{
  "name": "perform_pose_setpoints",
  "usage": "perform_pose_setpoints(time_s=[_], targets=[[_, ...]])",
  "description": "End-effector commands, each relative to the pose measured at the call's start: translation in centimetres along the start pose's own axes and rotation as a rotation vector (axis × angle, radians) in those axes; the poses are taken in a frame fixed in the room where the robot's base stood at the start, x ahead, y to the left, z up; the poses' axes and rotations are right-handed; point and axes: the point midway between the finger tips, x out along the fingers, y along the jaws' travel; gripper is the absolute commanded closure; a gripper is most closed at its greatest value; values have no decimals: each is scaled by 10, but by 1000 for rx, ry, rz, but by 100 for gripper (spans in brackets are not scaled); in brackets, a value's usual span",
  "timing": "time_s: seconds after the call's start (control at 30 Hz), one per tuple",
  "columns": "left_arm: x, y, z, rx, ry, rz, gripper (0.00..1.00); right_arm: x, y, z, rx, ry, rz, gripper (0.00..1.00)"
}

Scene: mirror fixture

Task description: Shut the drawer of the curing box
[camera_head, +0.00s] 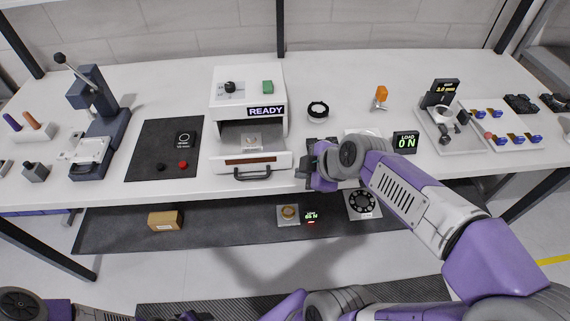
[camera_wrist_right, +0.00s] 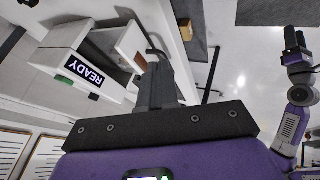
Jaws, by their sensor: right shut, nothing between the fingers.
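The curing box (camera_head: 224,97) is a white box with a READY display, a dark knob and a green button. Its drawer (camera_head: 272,160) is pulled out toward me, with a brown strip and a dark handle (camera_head: 252,175) on its front. A small light piece (camera_head: 250,139) lies in the opening. My right gripper (camera_head: 303,172) is shut and empty, just right of the drawer front. In the right wrist view its fingers (camera_wrist_right: 155,78) point toward the drawer (camera_wrist_right: 131,46); contact cannot be told. My left gripper (camera_wrist_right: 294,38) is raised at the right wrist view's edge, its jaws too small to judge.
The lower shelf (camera_head: 220,225) holds a cardboard box (camera_head: 165,220).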

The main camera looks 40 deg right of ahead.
Motion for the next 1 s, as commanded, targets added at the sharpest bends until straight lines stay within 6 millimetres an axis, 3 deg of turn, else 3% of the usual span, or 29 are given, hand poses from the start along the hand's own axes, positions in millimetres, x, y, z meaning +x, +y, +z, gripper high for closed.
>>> perform_pose_setpoints(time_s=[0.4,0.63,1.0], targets=[[26,-10,-1,0,0,0,41,91,-3,2,5,-2,-6,100],[26,-10,-1,0,0,0,41,101,27,1,4,-1,-1,100],[26,-10,-1,0,0,0,41,105,35,0,3,0,-1,100]])
